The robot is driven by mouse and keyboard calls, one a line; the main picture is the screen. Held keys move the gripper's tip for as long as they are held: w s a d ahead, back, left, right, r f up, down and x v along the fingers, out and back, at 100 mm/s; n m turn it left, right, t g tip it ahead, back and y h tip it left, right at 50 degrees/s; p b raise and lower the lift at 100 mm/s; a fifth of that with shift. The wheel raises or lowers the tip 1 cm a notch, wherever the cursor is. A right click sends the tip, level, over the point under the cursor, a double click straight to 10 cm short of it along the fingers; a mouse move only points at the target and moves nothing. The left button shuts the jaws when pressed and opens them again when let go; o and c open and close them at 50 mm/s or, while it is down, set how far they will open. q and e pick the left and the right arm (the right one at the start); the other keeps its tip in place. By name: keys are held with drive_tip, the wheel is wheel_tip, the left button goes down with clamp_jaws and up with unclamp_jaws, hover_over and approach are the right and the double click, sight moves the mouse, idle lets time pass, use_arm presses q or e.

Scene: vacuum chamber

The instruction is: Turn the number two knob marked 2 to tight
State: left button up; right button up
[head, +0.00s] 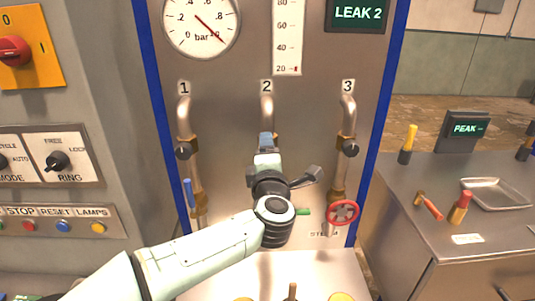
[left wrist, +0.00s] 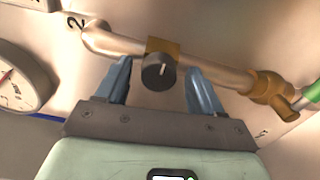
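The pipe marked 2 (head: 267,110) runs down the middle of the steel panel, below its label 2 (head: 266,87). Its black knob (left wrist: 158,72) sits on a brass fitting (left wrist: 163,47) and has a short white line on its face. My left gripper (head: 266,138) hides this knob in the head view. In the left wrist view my left gripper's two blue fingers (left wrist: 160,67) are open, one on each side of the knob, with gaps between. I cannot tell how deep the fingers reach around it. My right gripper is not in view.
Knobs 1 (head: 183,151) and 3 (head: 350,149) flank the middle pipe. A red handwheel (head: 343,213) is at the lower right of the panel. A green screen reads LEAK 2 (head: 358,13). A side table (head: 450,190) with tools stands at the right.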

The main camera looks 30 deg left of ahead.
use_arm(q)
drive_tip(key=b+v, duration=0.2)
drive_tip(key=v, duration=1.1)
drive_tip(key=shift+s+d+b, duration=0.15)
drive_tip(key=shift+b, duration=0.15)
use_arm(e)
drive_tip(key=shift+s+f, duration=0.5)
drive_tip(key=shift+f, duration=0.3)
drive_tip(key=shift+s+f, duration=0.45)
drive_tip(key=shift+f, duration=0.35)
